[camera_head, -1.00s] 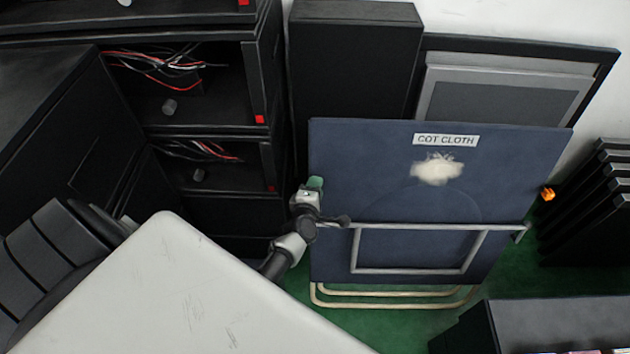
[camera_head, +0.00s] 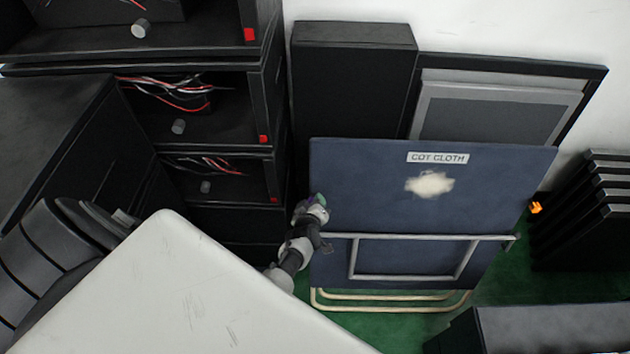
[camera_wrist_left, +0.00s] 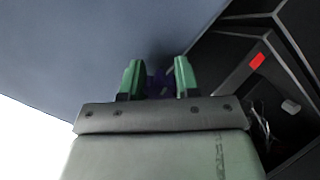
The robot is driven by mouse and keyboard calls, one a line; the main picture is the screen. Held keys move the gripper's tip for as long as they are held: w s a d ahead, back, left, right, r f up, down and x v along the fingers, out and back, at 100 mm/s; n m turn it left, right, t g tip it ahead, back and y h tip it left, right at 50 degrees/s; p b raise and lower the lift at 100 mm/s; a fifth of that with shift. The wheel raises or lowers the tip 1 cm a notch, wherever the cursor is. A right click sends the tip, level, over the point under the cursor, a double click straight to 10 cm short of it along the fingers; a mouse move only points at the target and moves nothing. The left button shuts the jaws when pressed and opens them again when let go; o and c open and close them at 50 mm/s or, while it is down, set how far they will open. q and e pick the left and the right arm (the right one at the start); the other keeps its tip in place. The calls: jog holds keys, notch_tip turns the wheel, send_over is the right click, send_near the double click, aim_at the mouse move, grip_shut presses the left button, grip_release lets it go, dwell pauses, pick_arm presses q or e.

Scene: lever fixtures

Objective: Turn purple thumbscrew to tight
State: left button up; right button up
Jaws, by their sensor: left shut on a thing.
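The purple thumbscrew (camera_wrist_left: 158,82) shows as a small dark purple shape between the two green fingers of my left gripper (camera_wrist_left: 158,78) in the left wrist view. The fingers are shut on it and cover most of it. In the head view, my left gripper (camera_head: 319,201) is at the left edge of the blue panel, with a bit of purple at its tip. How far the thumbscrew is turned cannot be told. My right gripper is in neither view.
The blue panel (camera_head: 400,200) has a "COT CLOTH" label, a pale tuft and a grey bar frame (camera_head: 412,275). Black shelves (camera_head: 215,115) with wires and grey knobs stand at left. A white surface (camera_head: 200,290) fills the front. Black racks (camera_head: 590,220) stand at right.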

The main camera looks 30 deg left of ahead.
pick_arm(q)
jog(key=shift+f+m+g+p, duration=0.1)
jog(key=shift+m+g+p, duration=0.25)
jog(key=shift+m, duration=0.55)
jog(key=shift+s, duration=0.1)
jog(key=o, duration=0.9)
